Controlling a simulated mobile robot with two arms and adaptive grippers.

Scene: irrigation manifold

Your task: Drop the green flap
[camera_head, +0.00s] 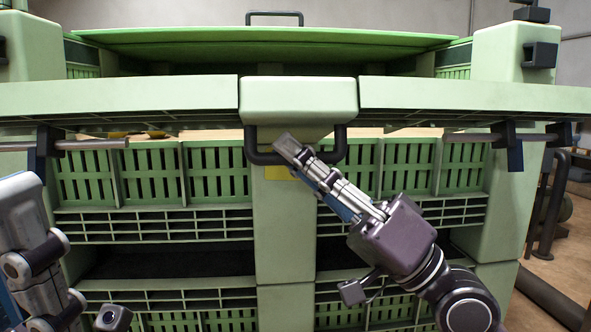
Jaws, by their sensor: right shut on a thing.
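The green flap (299,98) spans the front of a large green crate and shows nearly edge-on, its broad face foreshortened. A dark handle (338,150) hangs under its middle block. My right gripper (287,146) reaches up from the lower right and is shut on this handle; its fingers cover part of the bar. My left arm shows at the lower left edge, apart from the flap. Part of its gripper (22,205) seems to show there, cut by the frame, and its jaws cannot be made out.
Behind the flap, a green lid (265,37) with a dark top handle (274,17) lies across the crate. Slatted green crate walls (150,172) stand below. Grey rods (500,137) in dark brackets flank the flap. Dark pipes (545,205) stand at the right.

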